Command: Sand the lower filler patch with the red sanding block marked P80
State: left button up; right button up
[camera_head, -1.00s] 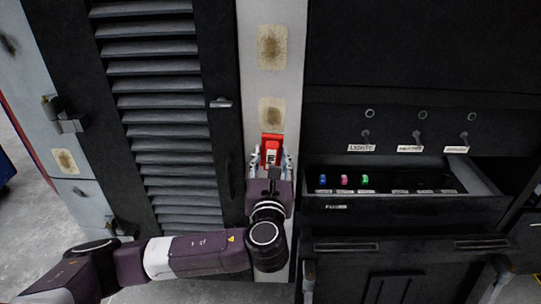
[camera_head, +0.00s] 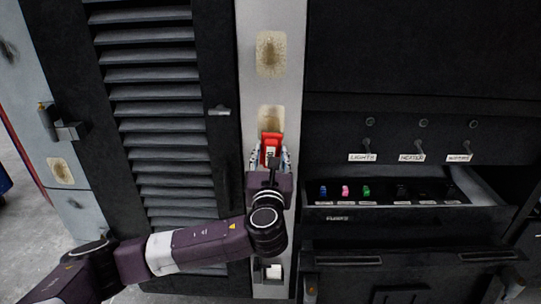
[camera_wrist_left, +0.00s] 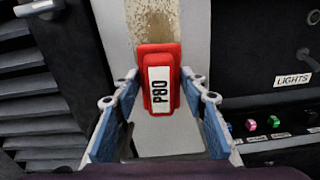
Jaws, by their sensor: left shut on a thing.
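The red sanding block (camera_head: 271,148) has a white label that reads P80 in the left wrist view (camera_wrist_left: 160,88). My left gripper (camera_head: 270,160) is shut on the block, with a blue-padded finger on each side of it. The block's top end overlaps the bottom of the lower filler patch (camera_head: 271,118), a tan, brown-stained area on the pale panel. I cannot tell whether the block touches the panel. The patch also shows above the block in the left wrist view (camera_wrist_left: 155,22). The upper filler patch (camera_head: 271,53) is higher on the panel. My right gripper is out of view.
A louvred black door (camera_head: 155,110) stands to the left of the pale panel. To the right, an open drawer (camera_head: 400,215) with coloured fuses sticks out below several labelled switches. Another stained patch (camera_head: 61,171) is at the far left.

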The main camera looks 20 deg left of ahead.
aim_at(271, 136)
pick_arm(q)
jog(key=shift+w, duration=0.1)
jog(key=shift+w+a, duration=0.1)
jog(key=shift+w, duration=0.15)
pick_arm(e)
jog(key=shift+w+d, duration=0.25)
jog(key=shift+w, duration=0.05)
pick_arm(q)
jog(key=shift+w+a, duration=0.1)
jog(key=shift+w, duration=0.4)
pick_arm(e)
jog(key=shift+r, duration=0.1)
pick_arm(q)
jog(key=shift+r, duration=0.15)
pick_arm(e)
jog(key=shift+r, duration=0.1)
pick_arm(q)
notch_tip(271, 136, up, 4)
jog(key=p, duration=0.4)
jog(key=shift+s+p, duration=0.15)
jog(key=shift+p, duration=0.2)
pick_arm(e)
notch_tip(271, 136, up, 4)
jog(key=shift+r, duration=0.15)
